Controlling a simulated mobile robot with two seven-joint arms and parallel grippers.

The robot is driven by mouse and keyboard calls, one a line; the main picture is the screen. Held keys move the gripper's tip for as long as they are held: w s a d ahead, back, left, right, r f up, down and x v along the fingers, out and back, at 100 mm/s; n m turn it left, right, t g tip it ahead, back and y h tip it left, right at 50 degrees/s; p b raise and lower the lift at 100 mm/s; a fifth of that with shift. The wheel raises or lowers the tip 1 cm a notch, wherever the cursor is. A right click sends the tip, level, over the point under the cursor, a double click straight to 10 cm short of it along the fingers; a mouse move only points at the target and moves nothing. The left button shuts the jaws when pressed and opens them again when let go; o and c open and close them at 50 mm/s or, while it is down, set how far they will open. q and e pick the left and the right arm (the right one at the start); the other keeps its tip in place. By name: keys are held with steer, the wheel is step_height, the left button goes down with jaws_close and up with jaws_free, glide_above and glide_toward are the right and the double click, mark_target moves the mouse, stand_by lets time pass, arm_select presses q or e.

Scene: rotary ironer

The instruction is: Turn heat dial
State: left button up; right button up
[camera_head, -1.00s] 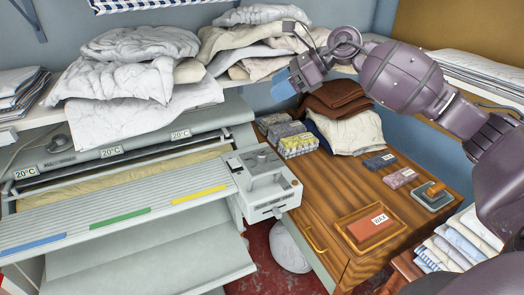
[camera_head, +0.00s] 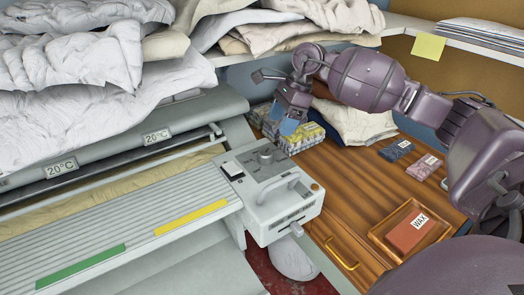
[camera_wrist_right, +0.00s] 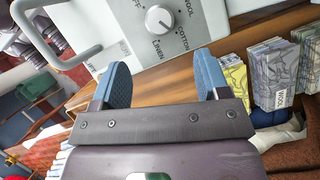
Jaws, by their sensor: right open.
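The heat dial (camera_head: 266,155) is a grey round knob on top of the ironer's pale control box (camera_head: 262,215). In the right wrist view the dial (camera_wrist_right: 159,18) shows up close at the top, with fabric words such as WOOL, COTTON and LINEN printed around it. My right gripper (camera_head: 290,124) is open, with blue fingertips, beyond and a little right of the box in the head view. In the wrist view its fingers (camera_wrist_right: 160,78) are spread and empty, and the dial lies ahead of the gap, apart from them. My left gripper is not in view.
A grey loop handle (camera_head: 288,190) stands on the box near the dial. Patterned boxes (camera_head: 305,137) sit close behind my right gripper on the wooden cabinet. A WAX block in a tray (camera_head: 408,232) lies right. Crumpled linen (camera_head: 75,75) covers the shelf above the ironer.

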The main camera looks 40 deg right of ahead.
mark_target(267, 152)
steer(key=x, duration=0.9)
steer(key=shift+b, duration=0.4)
steer(key=shift+a+f, duration=0.25)
steer(key=shift+f, duration=0.25)
steer(key=shift+c, duration=0.3)
steer(key=c, duration=0.9)
